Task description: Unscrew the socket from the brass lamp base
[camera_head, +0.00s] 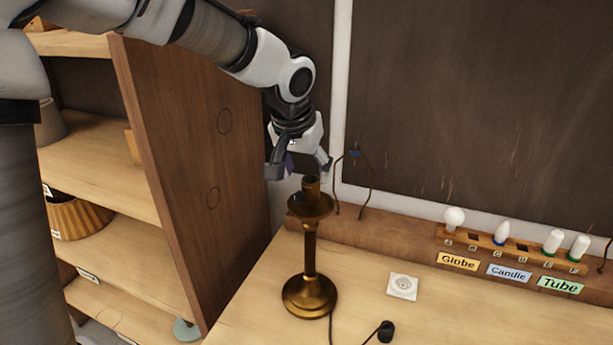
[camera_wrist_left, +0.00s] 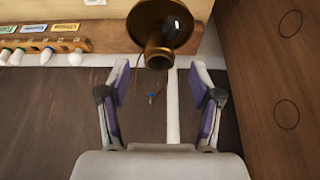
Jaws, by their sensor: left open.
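The brass lamp base (camera_head: 310,293) stands upright on the wooden bench, with a dark stem and a cup near its top. The brass socket (camera_head: 311,188) sits at the top of the lamp. My left gripper (camera_head: 299,170) is open and empty, just above and behind the socket. In the left wrist view the socket (camera_wrist_left: 158,57) points between the open fingers of the left gripper (camera_wrist_left: 159,85), beyond their tips and touching neither. The lamp's cup (camera_wrist_left: 148,20) shows above it there. My right gripper is in neither view.
A wooden shelf unit (camera_head: 190,170) with lampshades stands left of the lamp. A bulb rack (camera_head: 510,249) with several bulbs and Globe, Candle and Tube labels is at the right. A white wall-type outlet (camera_head: 402,286) and black plug (camera_head: 385,331) lie on the bench. A thin wire loop (camera_head: 369,180) rises behind the lamp.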

